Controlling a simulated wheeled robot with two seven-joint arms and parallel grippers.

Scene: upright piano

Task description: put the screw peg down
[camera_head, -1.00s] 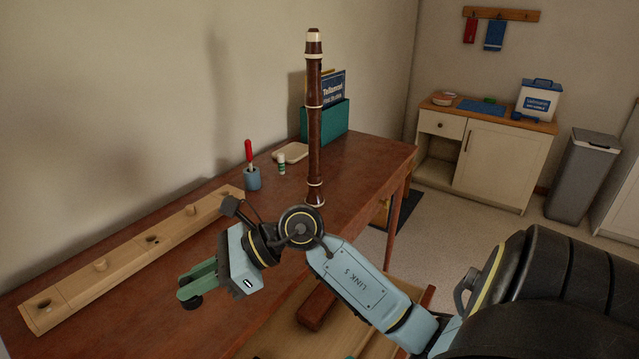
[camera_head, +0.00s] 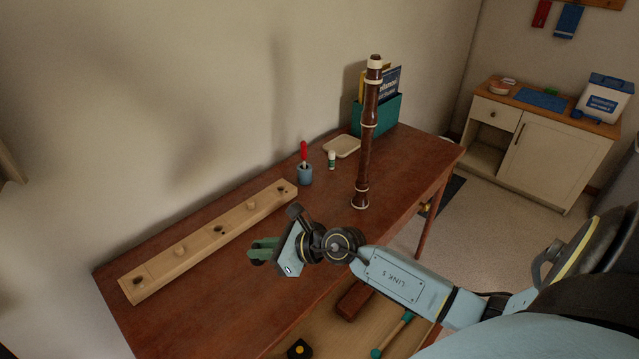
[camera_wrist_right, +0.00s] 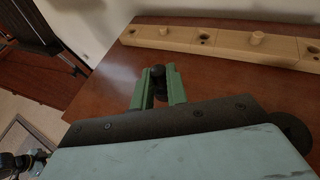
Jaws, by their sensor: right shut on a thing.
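My right gripper (camera_head: 262,250) has green fingers and is over the front part of the brown tabletop, to the right of the wooden rack. It is shut on a small dark screw peg (camera_wrist_right: 158,80), whose rounded black end shows between the fingertips in the right wrist view. I cannot tell whether the peg touches the tabletop. The long pale wooden rack (camera_head: 160,271) lies along the wall side of the table, with dark holes and short wooden pegs on top. It also shows in the right wrist view (camera_wrist_right: 225,45), beyond the fingers.
A tall dark woodwind (camera_head: 368,140) stands upright on the table (camera_head: 300,215). Behind it are a blue cup (camera_head: 305,175) with a red-handled tool, a glue stick (camera_head: 332,160), a pale dish (camera_head: 342,147) and a teal file box (camera_head: 385,115). Tabletop between rack and gripper is bare.

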